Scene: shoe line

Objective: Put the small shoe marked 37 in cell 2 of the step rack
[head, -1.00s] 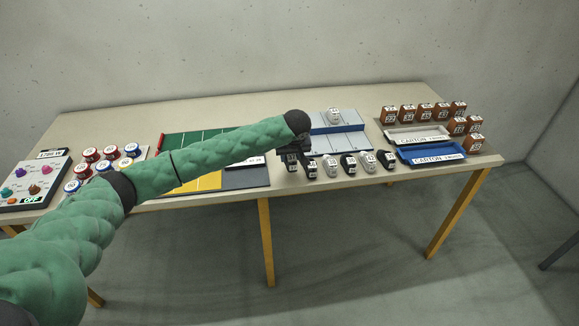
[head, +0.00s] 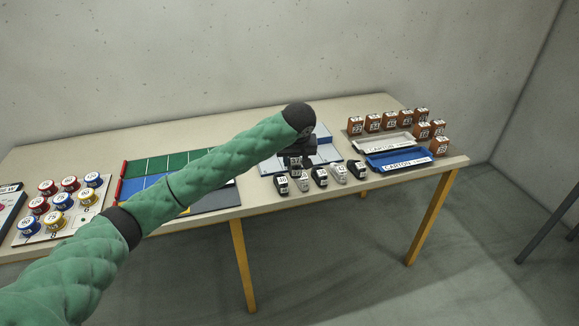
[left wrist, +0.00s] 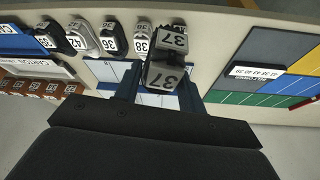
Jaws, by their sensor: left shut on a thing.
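My left gripper (head: 297,160) is shut on a small shoe marked 37, which shows between the fingers in the left wrist view (left wrist: 165,76). It is held over the near-left part of the blue-grey step rack (head: 328,157); clearance cannot be told. A second 37 label on a dark body (left wrist: 172,42) shows just beyond; I cannot tell whether it belongs to the held shoe. The arm hides much of the rack, and its cell numbers cannot be read. My right gripper is not in view.
A row of dark and light shoes (head: 319,176) stands along the table's front edge, close before the rack. White (head: 384,146) and blue (head: 400,159) carton trays and brown boxes (head: 373,122) stand to the right. A coloured board (head: 150,184) and round tins (head: 62,200) are at left.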

